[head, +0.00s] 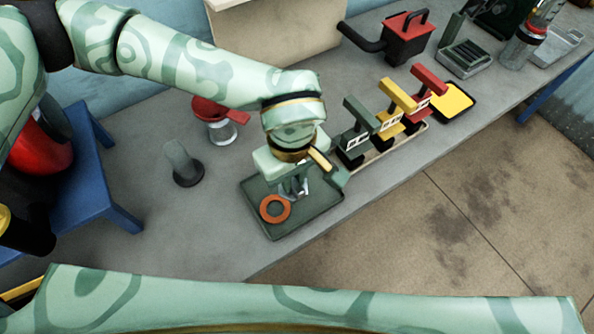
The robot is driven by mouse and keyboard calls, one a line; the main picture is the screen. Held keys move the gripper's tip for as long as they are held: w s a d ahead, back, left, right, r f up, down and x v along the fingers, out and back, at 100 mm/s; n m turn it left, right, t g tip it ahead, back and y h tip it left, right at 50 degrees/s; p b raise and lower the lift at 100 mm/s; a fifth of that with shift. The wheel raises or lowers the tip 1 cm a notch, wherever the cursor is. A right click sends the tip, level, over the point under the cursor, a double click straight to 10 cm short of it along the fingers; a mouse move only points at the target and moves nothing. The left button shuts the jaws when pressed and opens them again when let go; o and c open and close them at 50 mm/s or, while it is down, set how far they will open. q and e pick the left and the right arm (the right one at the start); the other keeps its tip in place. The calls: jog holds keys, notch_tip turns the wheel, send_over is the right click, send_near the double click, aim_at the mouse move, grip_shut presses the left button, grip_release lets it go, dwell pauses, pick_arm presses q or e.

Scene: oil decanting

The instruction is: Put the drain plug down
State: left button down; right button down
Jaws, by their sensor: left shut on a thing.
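My left gripper (293,190) reaches down over a dark green tray (285,228) on the grey bench. It is shut on a small grey metallic piece, which looks like the drain plug, though the fingers and wrist hide most of it. The piece is over the tray; I cannot tell whether it touches the tray floor. My right gripper is not in view.
Green (353,143), yellow (397,105) and red (424,92) handled items stand in a row right of the tray. A red funnel on a jar (214,118) and a grey-green upright item (183,163) stand to the left. Bare bench lies left of the tray.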

pick_arm(q)
jog(key=w+f, duration=0.2)
jog(key=w, duration=0.1)
jog(key=w+f+b, duration=0.1)
jog(key=w+f, duration=0.2)
jog(key=w+d+f+b, duration=0.1)
jog(key=w+f, duration=0.1)
jog(key=w, duration=0.1)
jog(key=shift+w+f, duration=0.3)
jog(key=shift+f, duration=0.05)
jog(key=shift+w+f, duration=0.2)
jog(key=shift+f, duration=0.05)
jog(key=shift+w+f+b, duration=0.15)
jog(key=shift+f+b, duration=0.2)
jog(key=shift+f, duration=1.25)
jog(key=shift+f, duration=0.15)
jog(key=c, duration=1.4)
grip_release()
jog(key=shift+r, duration=0.55)
notch_tip(320, 180, up, 11)
jog(key=shift+r+p, duration=0.15)
jog(key=shift+p, duration=0.75)
